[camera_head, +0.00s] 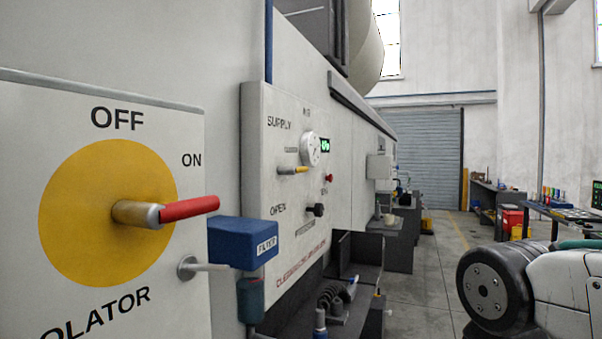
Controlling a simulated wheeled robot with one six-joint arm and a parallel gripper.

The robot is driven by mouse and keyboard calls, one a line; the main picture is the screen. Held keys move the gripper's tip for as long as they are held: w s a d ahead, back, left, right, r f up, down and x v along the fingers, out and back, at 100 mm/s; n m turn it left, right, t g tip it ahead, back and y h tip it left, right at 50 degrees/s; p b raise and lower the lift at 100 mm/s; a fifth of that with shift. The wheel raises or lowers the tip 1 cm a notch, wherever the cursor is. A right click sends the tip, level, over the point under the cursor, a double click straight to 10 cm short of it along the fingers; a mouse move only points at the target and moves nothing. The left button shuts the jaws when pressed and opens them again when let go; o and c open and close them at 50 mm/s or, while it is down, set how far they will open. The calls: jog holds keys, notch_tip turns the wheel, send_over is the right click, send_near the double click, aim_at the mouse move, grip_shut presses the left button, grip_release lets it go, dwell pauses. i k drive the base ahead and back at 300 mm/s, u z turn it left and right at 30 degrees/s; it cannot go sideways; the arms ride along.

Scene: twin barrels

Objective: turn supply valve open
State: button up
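The panel (268,120) marked SUPPLY stands in the middle of the view, seen at a steep angle. My gripper is out of view. A white and black rounded part at the right edge looks like a link of my arm, well apart from the panel.
A nearer isolator panel at left has a red handle (189,209) pointing right, under the ON mark. A blue FILTER box (243,243) juts out between the panels. A gauge (311,149) sits above the lever. Grey floor (425,265) is open at centre right; benches stand beyond.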

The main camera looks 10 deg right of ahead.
aim_at(281, 171)
jog(key=k, duration=0.55)
jog(key=z, duration=0.75)
jog(key=i, duration=1.6)
jog(key=u, duration=0.8)
